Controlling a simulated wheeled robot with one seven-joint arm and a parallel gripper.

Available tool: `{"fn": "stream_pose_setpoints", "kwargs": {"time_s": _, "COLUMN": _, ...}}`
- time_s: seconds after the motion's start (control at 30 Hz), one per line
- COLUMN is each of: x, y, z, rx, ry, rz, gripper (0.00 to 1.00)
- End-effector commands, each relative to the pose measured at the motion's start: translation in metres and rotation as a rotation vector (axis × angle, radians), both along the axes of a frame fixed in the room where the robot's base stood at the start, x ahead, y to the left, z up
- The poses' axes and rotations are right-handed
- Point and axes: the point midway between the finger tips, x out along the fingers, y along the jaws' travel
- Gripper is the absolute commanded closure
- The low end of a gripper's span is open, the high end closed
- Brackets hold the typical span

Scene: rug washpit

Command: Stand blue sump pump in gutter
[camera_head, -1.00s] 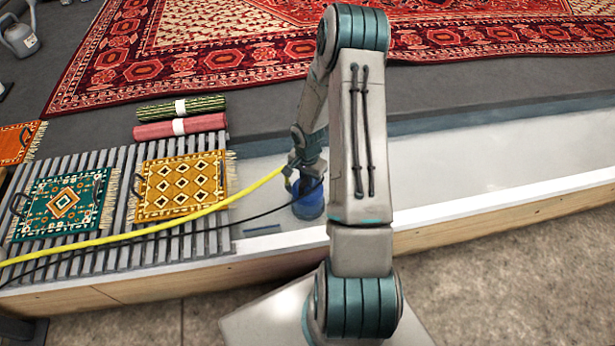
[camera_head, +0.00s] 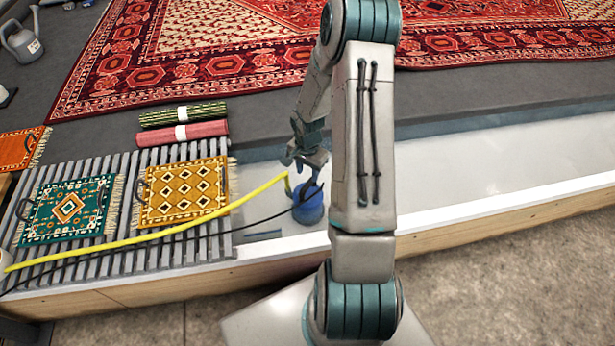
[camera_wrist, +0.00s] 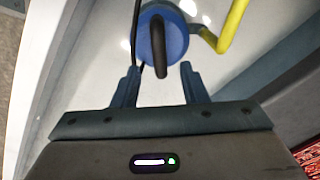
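The blue sump pump (camera_head: 309,212) stands, seemingly upright, in the pale gutter (camera_head: 470,165) just right of the slatted rack. Its round blue top (camera_wrist: 176,38) and black handle (camera_wrist: 158,48) show in the wrist view. The yellow hose (camera_head: 190,224) and a black cable (camera_head: 262,222) run from it to the left. My gripper (camera_wrist: 160,84) is open and empty, its two fingers apart and short of the handle in that view. In the head view my gripper (camera_head: 312,172) is just above the pump, and my arm hides part of the gutter.
The slatted rack (camera_head: 122,250) carries a green mat (camera_head: 67,207) and a yellow mat (camera_head: 184,191). Two rolled rugs (camera_head: 182,133) lie behind it. A large red rug (camera_head: 230,60) covers the floor beyond. The gutter to the right looks clear.

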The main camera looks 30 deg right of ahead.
Motion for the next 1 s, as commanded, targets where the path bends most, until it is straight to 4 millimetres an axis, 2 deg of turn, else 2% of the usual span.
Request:
{"fn": "stream_pose_setpoints", "kwargs": {"time_s": 0.03, "x": 0.001, "y": 0.000, "z": 0.015, "rx": -0.001, "ry": -0.003, "rz": 0.000, "gripper": 0.61}}
{"fn": "stream_pose_setpoints", "kwargs": {"time_s": 0.1, "x": 0.000, "y": 0.000, "z": 0.026, "rx": 0.000, "ry": -0.002, "rz": 0.000, "gripper": 0.61}}
{"fn": "stream_pose_setpoints", "kwargs": {"time_s": 0.47, "x": -0.003, "y": 0.006, "z": 0.063, "rx": -0.016, "ry": -0.001, "rz": 0.049, "gripper": 0.61}}
{"fn": "stream_pose_setpoints", "kwargs": {"time_s": 0.77, "x": -0.026, "y": 0.036, "z": 0.141, "rx": -0.078, "ry": 0.002, "rz": 0.298, "gripper": 0.61}}
{"fn": "stream_pose_setpoints", "kwargs": {"time_s": 1.0, "x": -0.060, "y": 0.066, "z": 0.198, "rx": -0.103, "ry": -0.002, "rz": 0.506, "gripper": 0.61}}
